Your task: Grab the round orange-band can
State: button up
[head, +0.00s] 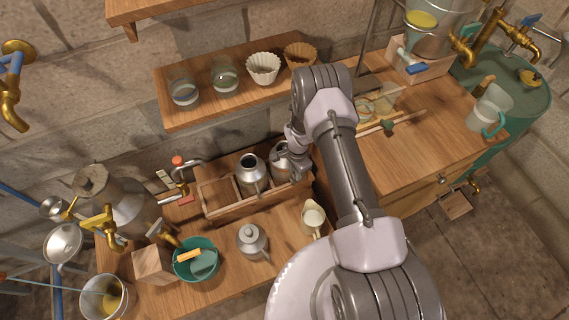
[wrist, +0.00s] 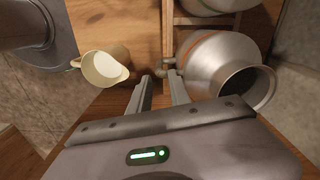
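A round metal can (wrist: 205,62) with a faint orange band lies to the right of my fingertips in the wrist view, its dark open mouth facing the camera. In the head view the right-hand can (head: 281,166) stands in the wooden crate (head: 226,211), partly hidden by my arm. A second metal can (head: 251,174) stands left of it in the crate; part of a can also shows at the top of the wrist view (wrist: 208,5). My gripper (wrist: 159,77) is open, with nothing visibly clamped. A small spout-like part shows near its fingertips.
A cream pitcher (head: 313,217) stands close by on the bench; it also shows in the wrist view (wrist: 104,67). A shelf (head: 205,104) with jars hangs behind.

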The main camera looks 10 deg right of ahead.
aim_at(294, 177)
jog(key=f, duration=0.1)
jog(key=f+b, duration=0.1)
jog(key=f, duration=0.1)
jog(key=f+b, duration=0.1)
jog(key=f, duration=0.1)
jog(key=shift+s+a+f, duration=0.15)
jog(key=shift+a, duration=0.1)
jog(key=shift+c, duration=0.6)
grip_shut()
jog(key=shift+r, duration=0.2)
